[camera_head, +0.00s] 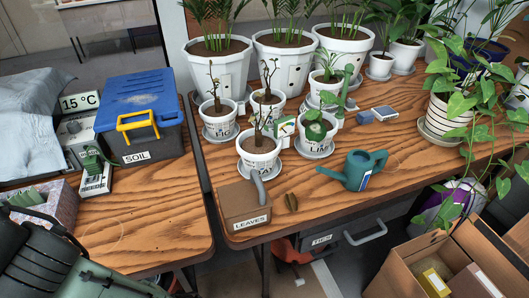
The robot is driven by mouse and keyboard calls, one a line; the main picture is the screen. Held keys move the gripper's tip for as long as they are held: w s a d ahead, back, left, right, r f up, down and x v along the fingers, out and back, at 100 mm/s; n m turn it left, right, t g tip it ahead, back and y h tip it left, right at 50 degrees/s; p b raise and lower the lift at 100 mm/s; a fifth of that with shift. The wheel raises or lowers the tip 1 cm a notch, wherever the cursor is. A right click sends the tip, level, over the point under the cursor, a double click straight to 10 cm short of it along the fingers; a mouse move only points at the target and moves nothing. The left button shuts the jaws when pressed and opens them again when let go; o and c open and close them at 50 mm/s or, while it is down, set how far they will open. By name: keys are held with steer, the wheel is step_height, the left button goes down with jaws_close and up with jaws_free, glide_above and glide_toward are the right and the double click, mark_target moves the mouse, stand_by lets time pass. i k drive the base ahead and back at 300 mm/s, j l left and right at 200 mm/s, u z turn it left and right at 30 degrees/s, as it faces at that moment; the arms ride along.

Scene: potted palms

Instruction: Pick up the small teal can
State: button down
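The small teal can (365,170) is a watering can with a spout and a handle. It stands upright on the right wooden table, near the front edge. A white label with blue shows on its side. Dark parts of my own arm fill the lower left corner, far from the can. I cannot make out my gripper's fingers in this view.
A box marked LEAVES (245,205) and a small brown object (291,202) lie left of the can. Potted plants, including a white pot (316,135), stand behind it. A striped pot (448,117) trails leaves at the right. An open cardboard box (400,262) is below.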

mark_target(359, 165)
steer(key=l+z, duration=0.3)
steer(key=l, duration=0.85)
steer(key=l+z, duration=0.35)
steer(key=l, duration=0.75)
steer(key=i, duration=0.1)
